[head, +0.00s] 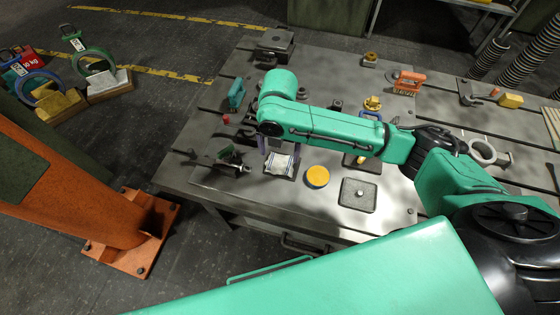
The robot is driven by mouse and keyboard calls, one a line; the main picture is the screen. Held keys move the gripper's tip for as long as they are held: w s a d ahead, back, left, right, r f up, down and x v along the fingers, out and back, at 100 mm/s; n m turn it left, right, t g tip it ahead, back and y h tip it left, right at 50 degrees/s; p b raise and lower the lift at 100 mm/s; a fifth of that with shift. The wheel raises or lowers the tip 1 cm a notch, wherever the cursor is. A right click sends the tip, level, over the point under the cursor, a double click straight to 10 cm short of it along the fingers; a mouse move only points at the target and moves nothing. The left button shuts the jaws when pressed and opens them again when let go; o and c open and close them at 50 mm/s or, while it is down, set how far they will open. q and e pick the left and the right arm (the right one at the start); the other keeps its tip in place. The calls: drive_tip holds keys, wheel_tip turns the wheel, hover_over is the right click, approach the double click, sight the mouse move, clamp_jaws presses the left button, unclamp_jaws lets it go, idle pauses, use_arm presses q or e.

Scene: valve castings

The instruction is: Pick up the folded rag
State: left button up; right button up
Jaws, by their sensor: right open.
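The folded rag (279,164), whitish with dark printing, lies on a small dark plate near the front left edge of the grey slotted table (330,225). My right gripper (280,153) points down directly above the rag, its fingers apart on either side of it. The arm hides part of the gripper, and I cannot tell whether the fingers touch the rag. My left gripper is not in view.
A yellow round item (317,177) and a grey square plate (358,194) lie right of the rag. A small vise-like tool (222,163) is to its left. An orange post (75,190) stands left of the table.

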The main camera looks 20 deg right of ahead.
sight(280, 163)
wheel_tip(280, 163, down, 5)
drive_tip(key=shift+d+f, duration=0.15)
drive_tip(key=shift+f, duration=0.05)
drive_tip(key=shift+w+f, duration=0.1)
drive_tip(key=shift+f, duration=0.05)
drive_tip(key=c, duration=1.1)
use_arm(q)
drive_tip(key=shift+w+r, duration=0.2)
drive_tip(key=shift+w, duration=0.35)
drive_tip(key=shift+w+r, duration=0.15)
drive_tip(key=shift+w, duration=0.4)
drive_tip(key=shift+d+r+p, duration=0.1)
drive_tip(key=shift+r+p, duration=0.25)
drive_tip(key=shift+p, duration=0.25)
use_arm(e)
wheel_tip(280, 163, up, 20)
drive_tip(key=shift+r, duration=0.1)
